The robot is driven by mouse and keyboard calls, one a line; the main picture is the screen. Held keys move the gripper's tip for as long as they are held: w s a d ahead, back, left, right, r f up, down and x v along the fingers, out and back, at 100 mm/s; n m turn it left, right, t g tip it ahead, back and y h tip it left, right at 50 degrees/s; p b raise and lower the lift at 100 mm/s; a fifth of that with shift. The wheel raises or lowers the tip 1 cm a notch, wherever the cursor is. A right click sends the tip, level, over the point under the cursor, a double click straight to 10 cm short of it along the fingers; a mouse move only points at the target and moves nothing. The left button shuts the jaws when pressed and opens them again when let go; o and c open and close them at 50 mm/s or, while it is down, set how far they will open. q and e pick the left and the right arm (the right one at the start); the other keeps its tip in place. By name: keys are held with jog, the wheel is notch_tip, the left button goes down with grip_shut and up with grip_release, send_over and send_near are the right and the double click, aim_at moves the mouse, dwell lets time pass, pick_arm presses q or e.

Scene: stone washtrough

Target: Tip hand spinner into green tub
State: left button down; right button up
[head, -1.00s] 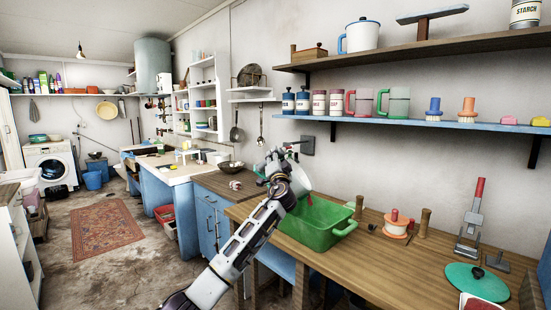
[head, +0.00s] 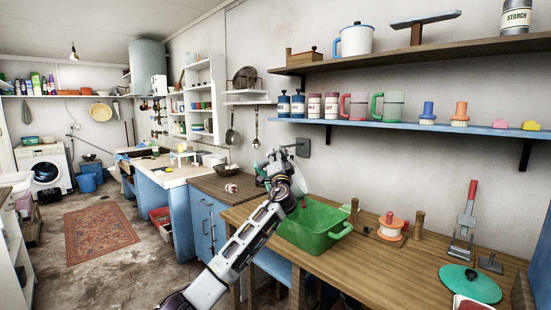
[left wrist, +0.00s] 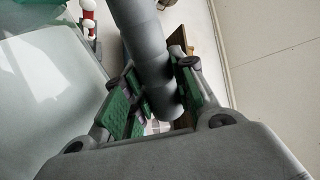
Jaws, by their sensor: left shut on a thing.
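The green tub (head: 338,232) stands on the wooden bench, open side up. My left gripper (head: 279,168) is above its left back edge, with the arm crossing in front. It is shut on the hand spinner, whose pale body (head: 299,184) shows partly behind the gripper, over the tub. In the left wrist view, the gripper's green-padded fingers (left wrist: 155,100) close around a grey cylindrical grip, and the spinner's pale translucent body (left wrist: 45,95) fills the left. How far the spinner is tilted, and its contents, I cannot tell. My right gripper is not in view.
A green round lid (head: 470,284) lies on the bench (head: 390,262) farther right. A blue shelf (head: 430,126) with mugs and brushes runs along the wall above.

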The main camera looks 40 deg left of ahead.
pick_arm(q)
jog(key=shift+d+r, duration=0.15)
jog(key=shift+r, duration=0.05)
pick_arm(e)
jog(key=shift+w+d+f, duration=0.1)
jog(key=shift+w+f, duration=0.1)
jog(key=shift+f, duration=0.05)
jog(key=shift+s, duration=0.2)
pick_arm(q)
jog(key=shift+w+d+r+m, duration=0.1)
jog(key=shift+d+m, duration=0.05)
jog(key=shift+m, duration=0.15)
jog(key=shift+w+d+r+m+t, duration=0.1)
jog(key=shift+d+r+m+t, duration=0.05)
jog(key=shift+d+m+t, duration=0.2)
jog(key=shift+w+d+r+m+t+h+p, duration=0.25)
jog(key=shift+d+m+h+p, duration=0.1)
jog(key=shift+d+m, duration=0.1)
jog(key=shift+w+d+r+m+t+h+p, duration=0.2)
jog(key=shift+d+m+h, duration=0.1)
jog(key=shift+m+h, duration=0.1)
jog(key=shift+d, duration=0.15)
jog(key=shift+m, duration=0.3)
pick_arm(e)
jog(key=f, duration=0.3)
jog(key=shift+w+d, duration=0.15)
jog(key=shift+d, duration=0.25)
